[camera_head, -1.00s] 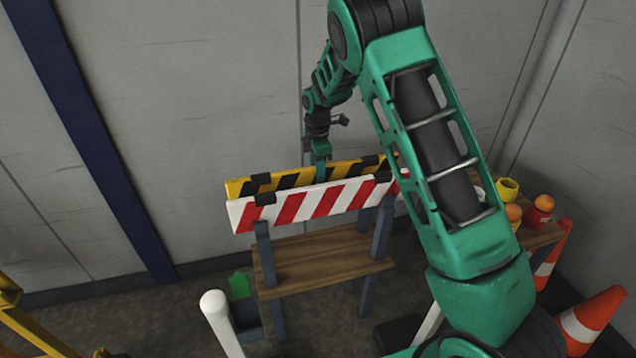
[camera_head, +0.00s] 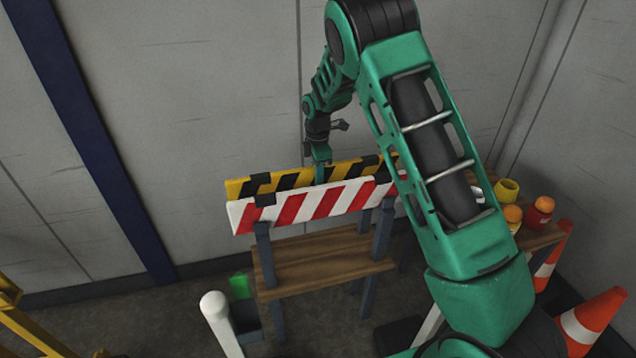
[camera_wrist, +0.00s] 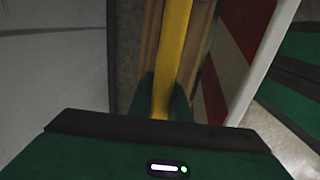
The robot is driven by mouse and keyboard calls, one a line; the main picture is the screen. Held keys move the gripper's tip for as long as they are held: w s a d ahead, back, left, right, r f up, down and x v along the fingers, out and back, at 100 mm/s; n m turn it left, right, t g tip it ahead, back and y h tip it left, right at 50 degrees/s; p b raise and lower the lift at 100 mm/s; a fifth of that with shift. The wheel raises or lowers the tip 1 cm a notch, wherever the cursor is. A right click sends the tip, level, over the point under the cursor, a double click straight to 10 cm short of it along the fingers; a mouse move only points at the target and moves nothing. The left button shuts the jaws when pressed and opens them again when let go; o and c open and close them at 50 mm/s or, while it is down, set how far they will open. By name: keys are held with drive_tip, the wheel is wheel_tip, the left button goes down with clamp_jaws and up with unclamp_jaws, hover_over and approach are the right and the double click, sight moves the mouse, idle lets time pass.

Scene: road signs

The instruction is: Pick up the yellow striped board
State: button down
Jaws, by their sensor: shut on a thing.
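The yellow board with black stripes (camera_head: 290,181) stands on edge at the back of the rack, behind a red and white striped board (camera_head: 325,203). My gripper (camera_head: 320,172) reaches down from above onto the yellow board's top edge. In the wrist view, my gripper (camera_wrist: 165,95) has one green finger on each side of the yellow board (camera_wrist: 174,45) and is shut on it. The red and white board (camera_wrist: 235,45) runs beside it on the right there. My arm covers the right end of both boards in the head view.
The rack has a wooden shelf (camera_head: 320,258) below the boards. A wall stands close behind. At right, a small table holds a yellow cup (camera_head: 506,190) and orange-topped items (camera_head: 540,210). A white post (camera_head: 220,322) stands in front at left.

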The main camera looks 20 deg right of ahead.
wheel_tip(320, 180, up, 18)
drive_tip(key=shift+f, duration=0.15)
idle(0.3)
idle(0.9)
